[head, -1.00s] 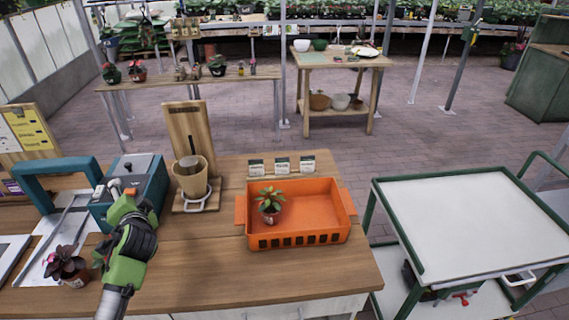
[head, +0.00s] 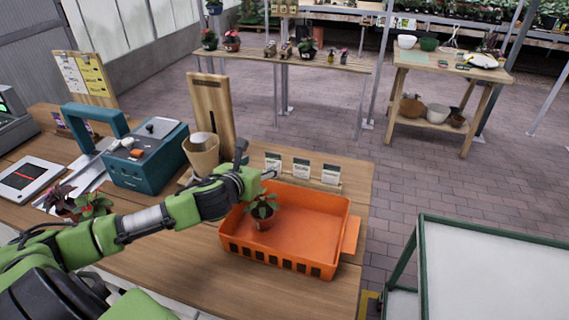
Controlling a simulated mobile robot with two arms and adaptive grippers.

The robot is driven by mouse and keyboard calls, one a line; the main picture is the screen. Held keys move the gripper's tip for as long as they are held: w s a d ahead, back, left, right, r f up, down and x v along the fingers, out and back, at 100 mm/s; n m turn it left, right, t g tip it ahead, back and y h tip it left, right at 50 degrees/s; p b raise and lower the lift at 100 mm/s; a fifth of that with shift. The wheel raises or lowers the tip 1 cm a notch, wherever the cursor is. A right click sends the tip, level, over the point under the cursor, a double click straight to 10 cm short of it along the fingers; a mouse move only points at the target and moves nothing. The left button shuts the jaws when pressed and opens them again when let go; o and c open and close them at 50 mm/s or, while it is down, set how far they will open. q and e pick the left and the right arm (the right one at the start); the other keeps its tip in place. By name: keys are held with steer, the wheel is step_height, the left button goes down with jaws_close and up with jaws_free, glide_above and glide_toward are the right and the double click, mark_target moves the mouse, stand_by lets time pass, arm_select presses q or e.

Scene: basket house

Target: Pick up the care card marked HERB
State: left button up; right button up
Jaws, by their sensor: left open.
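Three small white care cards with dark tops stand in a row in a wooden holder behind the orange crate: a left card (head: 273,161), a middle card (head: 301,168) and a right card (head: 331,174). Their print is too small to read, so I cannot tell which is HERB. My left gripper (head: 256,164) is open and empty, just left of the left card and above the back left corner of the crate. I cannot tell whether it touches the card. My right gripper is not in view.
The orange crate (head: 318,262) holds a potted plant (head: 262,210) under my left arm. A wooden stand (head: 212,105) with a paper-coloured cup (head: 201,154) is left of the gripper. A teal machine (head: 147,160) stands further left. A white-topped cart (head: 490,275) is at right.

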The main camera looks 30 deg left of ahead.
mark_target(273, 154)
arm_select(q)
steer(key=p+x, duration=0.1)
steer(key=x, duration=0.5)
steer(key=shift+w+a, duration=0.1)
steer(key=shift+w, duration=0.2)
steer(key=shift+w+a+f, duration=0.1)
steer(key=shift+w+f, duration=0.05)
steer(key=shift+w, duration=0.3)
steer(key=shift+p+x, duration=0.8)
steer(key=shift+x, duration=1.65)
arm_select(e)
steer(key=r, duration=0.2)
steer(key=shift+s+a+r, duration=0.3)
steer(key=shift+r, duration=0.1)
arm_select(q)
steer(key=shift+c, duration=0.4)
steer(key=c, duration=0.8)
